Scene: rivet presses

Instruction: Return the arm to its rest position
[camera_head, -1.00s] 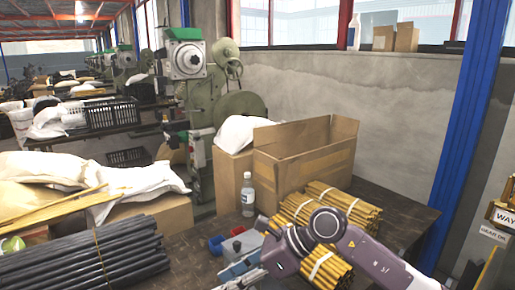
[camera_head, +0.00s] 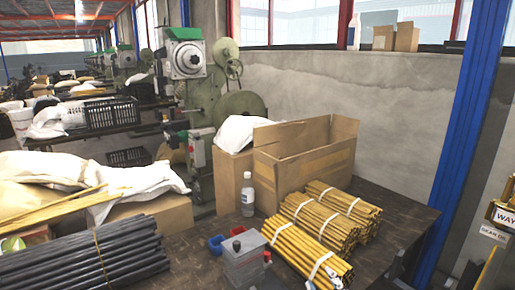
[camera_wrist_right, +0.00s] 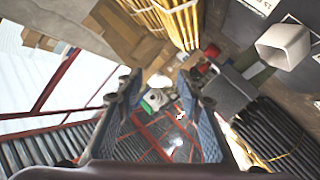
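My right arm does not clearly show in the head view; at most a small dark shape sits at the lower right edge of the table. In the right wrist view my right gripper (camera_wrist_right: 158,88) shows its two fingers spread apart, with nothing between them. My left gripper is in neither view.
Bundles of yellow rods (camera_head: 312,228), a grey container (camera_head: 245,262), a bottle (camera_head: 247,195) and an open cardboard box (camera_head: 300,170) stand on the dark table (camera_head: 180,250). Black rods (camera_head: 85,262) lie at left. A blue post (camera_head: 465,130) rises at right.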

